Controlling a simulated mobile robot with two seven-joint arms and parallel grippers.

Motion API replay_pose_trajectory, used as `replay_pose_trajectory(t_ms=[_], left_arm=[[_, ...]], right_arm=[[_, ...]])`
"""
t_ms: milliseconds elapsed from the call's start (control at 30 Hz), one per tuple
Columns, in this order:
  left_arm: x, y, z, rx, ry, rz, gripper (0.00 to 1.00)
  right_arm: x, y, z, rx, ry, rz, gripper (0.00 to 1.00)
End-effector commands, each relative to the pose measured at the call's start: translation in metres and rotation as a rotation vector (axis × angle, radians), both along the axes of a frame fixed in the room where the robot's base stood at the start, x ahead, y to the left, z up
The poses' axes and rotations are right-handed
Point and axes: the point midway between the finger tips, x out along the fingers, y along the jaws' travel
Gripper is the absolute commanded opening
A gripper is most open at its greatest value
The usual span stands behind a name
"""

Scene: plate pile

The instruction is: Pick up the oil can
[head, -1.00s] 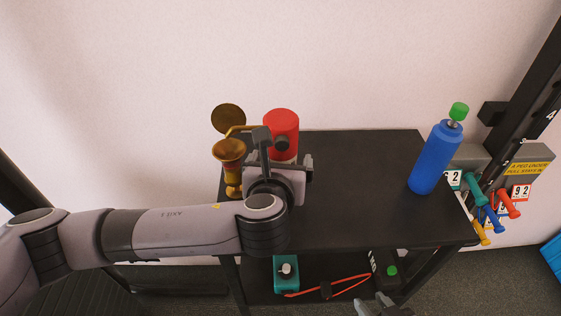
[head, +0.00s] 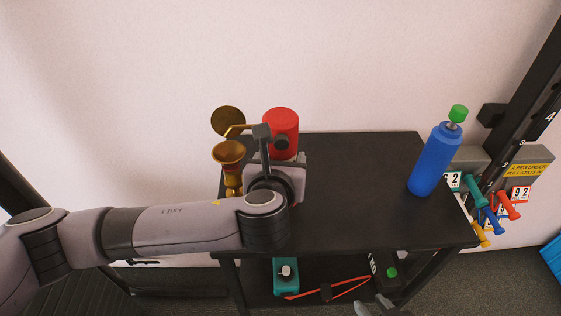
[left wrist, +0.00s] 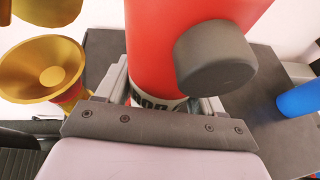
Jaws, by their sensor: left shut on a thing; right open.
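The oil can, which I take to be the red can (head: 281,121) with a dark grey cap, stands upright at the back left of the black table. It fills the upper middle of the left wrist view (left wrist: 155,50), with a partly hidden label low on its side. My left gripper (left wrist: 163,103) is shut on the lower part of the can, one finger on each side. In the head view my wrist hides the can's base and most of the fingers. My right gripper (head: 373,308) is open at the bottom edge, only its tips showing.
A brass goblet-like object (head: 229,153) stands close left of the can. A blue bottle (head: 433,160) with a green top stands at the table's right. A teal box (head: 286,277) and a dark bottle (head: 382,267) sit on the lower shelf. The table's middle is clear.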

Motion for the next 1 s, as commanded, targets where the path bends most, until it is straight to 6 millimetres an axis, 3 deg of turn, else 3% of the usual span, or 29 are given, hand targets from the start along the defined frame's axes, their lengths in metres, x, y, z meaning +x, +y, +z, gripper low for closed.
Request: replay_pose_trajectory(t_ms=[267, 700, 1000], left_arm=[[0.001, -0.001, 0.047, -0.005, -0.009, -0.002, 0.06], [0.000, -0.001, 0.160, -0.003, -0.010, -0.001, 0.06], [0.000, 0.000, 0.193, -0.002, -0.007, -0.001, 0.06]], right_arm=[[0.000, 0.000, 0.007, -0.001, -0.001, 0.001, 0.43], [0.000, 0.000, 0.017, -0.001, -0.001, 0.001, 0.43], [0.000, 0.000, 0.018, -0.001, -0.001, 0.001, 0.43]])
